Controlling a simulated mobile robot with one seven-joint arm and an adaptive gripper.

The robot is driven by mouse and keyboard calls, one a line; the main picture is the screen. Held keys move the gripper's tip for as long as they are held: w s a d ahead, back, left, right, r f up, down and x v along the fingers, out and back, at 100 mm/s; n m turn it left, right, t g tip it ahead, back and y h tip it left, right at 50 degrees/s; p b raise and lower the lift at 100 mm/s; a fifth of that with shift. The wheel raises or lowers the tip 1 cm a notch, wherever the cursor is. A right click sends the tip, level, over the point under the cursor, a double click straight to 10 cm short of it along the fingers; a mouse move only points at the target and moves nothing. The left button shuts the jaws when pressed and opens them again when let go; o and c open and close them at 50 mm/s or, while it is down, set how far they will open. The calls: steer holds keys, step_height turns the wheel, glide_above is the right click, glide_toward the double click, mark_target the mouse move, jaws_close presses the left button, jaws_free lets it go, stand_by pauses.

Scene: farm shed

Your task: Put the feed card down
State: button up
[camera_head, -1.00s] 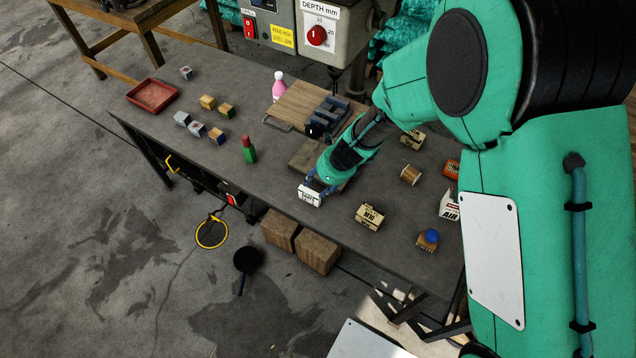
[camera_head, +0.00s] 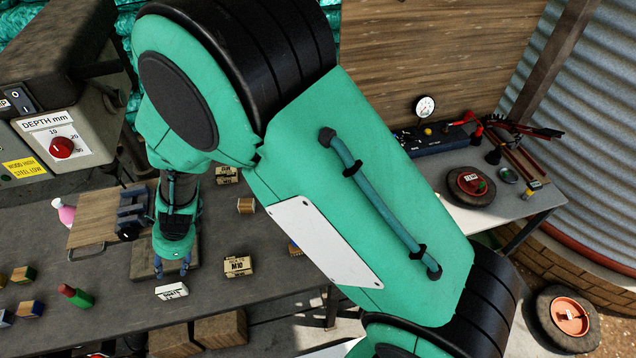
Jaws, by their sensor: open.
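The feed card, a small white piece with dark lettering (camera_head: 172,291), appears to rest on the grey workbench (camera_head: 112,292) near its front edge. Its lettering is too small to read surely. My gripper (camera_head: 172,272) points down just behind the card, with its two fingers spread and nothing seen between them. A small gap shows between the fingertips and the card.
A cream M10 box (camera_head: 238,266) stands right of the card. A wooden spool (camera_head: 246,205) is farther back. A green and red bottle-like piece (camera_head: 75,295) and small blocks (camera_head: 29,309) are at left.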

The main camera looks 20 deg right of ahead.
steer(key=w+d+r+n+t, duration=0.15)
steer(key=d+r+n, duration=0.75)
steer(key=d+r, duration=1.55)
steer(key=s+d+r+n+t+h, duration=0.2)
steer(key=s+d+r+n, duration=0.2)
steer(key=s+d, duration=0.5)
steer(key=s+d+r+n+t+h, duration=0.2)
steer(key=s+d+r+n, duration=0.2)
steer(key=s+d+r, duration=0.4)
steer(key=d, duration=0.7)
steer(key=shift+s+d+h, duration=0.3)
steer(key=shift+s+d, duration=0.05)
steer(key=shift+r, duration=0.1)
